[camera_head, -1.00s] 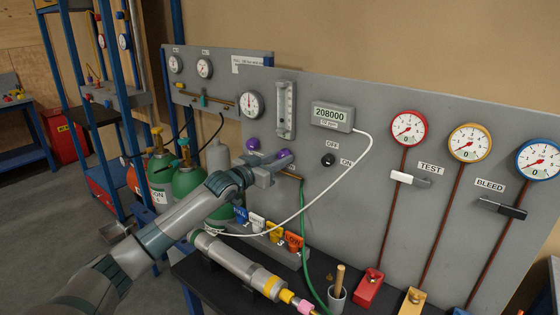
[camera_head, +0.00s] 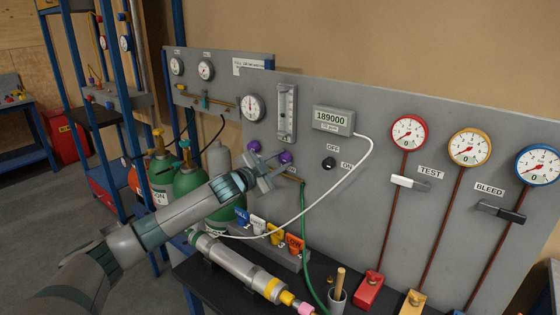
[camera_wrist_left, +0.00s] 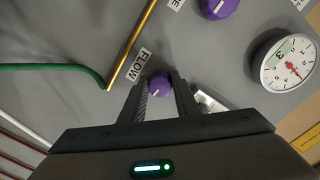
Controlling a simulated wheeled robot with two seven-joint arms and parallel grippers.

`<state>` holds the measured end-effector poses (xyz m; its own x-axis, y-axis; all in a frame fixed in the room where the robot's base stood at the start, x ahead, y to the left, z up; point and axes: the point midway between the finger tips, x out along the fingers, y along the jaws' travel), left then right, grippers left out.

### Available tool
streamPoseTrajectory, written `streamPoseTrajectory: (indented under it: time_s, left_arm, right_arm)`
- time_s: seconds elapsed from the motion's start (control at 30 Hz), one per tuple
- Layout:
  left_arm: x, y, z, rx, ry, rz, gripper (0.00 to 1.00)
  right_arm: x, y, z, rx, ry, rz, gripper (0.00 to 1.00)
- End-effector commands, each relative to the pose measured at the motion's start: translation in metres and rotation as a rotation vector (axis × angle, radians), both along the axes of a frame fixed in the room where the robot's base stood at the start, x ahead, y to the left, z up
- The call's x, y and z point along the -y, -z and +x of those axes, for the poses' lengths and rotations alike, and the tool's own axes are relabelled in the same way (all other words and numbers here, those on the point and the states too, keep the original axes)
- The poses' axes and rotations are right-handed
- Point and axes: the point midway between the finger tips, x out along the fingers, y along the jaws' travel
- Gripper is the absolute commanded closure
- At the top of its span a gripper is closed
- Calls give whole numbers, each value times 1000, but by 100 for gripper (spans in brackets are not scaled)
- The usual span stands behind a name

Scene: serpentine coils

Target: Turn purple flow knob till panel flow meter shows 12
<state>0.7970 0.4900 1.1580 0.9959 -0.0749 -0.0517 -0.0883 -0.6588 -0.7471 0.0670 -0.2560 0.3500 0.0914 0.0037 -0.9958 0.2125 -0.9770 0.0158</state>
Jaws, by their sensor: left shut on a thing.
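The purple flow knob (camera_head: 285,157) is on the grey panel, below the panel flow meter (camera_head: 286,112), a clear vertical tube. In the left wrist view, the flow knob (camera_wrist_left: 159,83) sits between my left gripper's fingertips beside a FLOW label. My left gripper (camera_wrist_left: 160,88) is shut on it. In the head view, my left gripper (camera_head: 270,168) is seen from behind at the panel. The flow meter's reading is too small to tell. My right gripper is not in view.
A second purple knob (camera_head: 254,146) is close by, up and left, under a round gauge (camera_head: 252,107). A brass pipe and green hose (camera_head: 303,215) run right of the gripper.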

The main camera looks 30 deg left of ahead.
Motion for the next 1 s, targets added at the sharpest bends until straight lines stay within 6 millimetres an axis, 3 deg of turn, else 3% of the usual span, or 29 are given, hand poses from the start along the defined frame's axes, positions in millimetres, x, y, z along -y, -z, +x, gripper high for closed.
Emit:
streamPoseTrajectory:
  time_s: [0.57,0.6,0.67,1.0]
  left_arm:
    - [0,0,0,4,0,47,94]
    - [0,0,0,4,0,46,64]
    - [0,0,0,4,0,46,53]
    - [0,0,-1,3,0,46,53]
  right_arm:
    - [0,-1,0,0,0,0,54]
    - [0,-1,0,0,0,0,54]
    - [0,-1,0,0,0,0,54]
    - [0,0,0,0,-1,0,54]
